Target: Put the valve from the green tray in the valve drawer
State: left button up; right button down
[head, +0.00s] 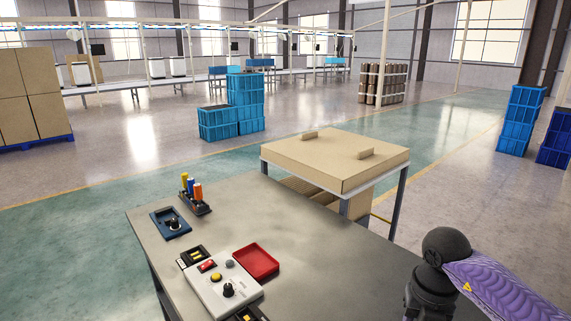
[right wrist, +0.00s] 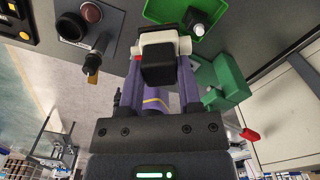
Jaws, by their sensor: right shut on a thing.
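In the right wrist view, the green tray (right wrist: 160,10) is at the top edge, partly cut off. A small grey-and-white round piece (right wrist: 199,28) sits at its lower right; I cannot tell whether it is the valve. My right gripper (right wrist: 161,50) is just below the tray in the picture, its light fingertips shut on a black block-shaped thing (right wrist: 158,66). I cannot tell what that thing is. The green tray does not show in the head view, where only part of my right arm shows at lower right. My left gripper is not in view. I cannot identify the valve drawer.
On the grey table (head: 330,245) stand a control box (head: 212,284), a red tray (head: 257,261), a blue holder (head: 158,224) and a rack of coloured cylinders (head: 197,207). A green block-like object (right wrist: 230,80) is right of my right gripper, near pale panels (right wrist: 285,100).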

jog(key=s+a+m+b, duration=0.2)
jog(key=s+a+m, duration=0.2)
jog(key=m, duration=1.2)
jog(key=s+a+r+m+b, duration=0.1)
jog(key=s+a+m, duration=0.3)
jog(key=m, duration=1.2)
jog(key=shift+a+r+m+b, duration=0.2)
jog(key=shift+a+m+b, duration=0.1)
jog(key=shift+b, duration=0.25)
jog(key=shift+r, duration=0.1)
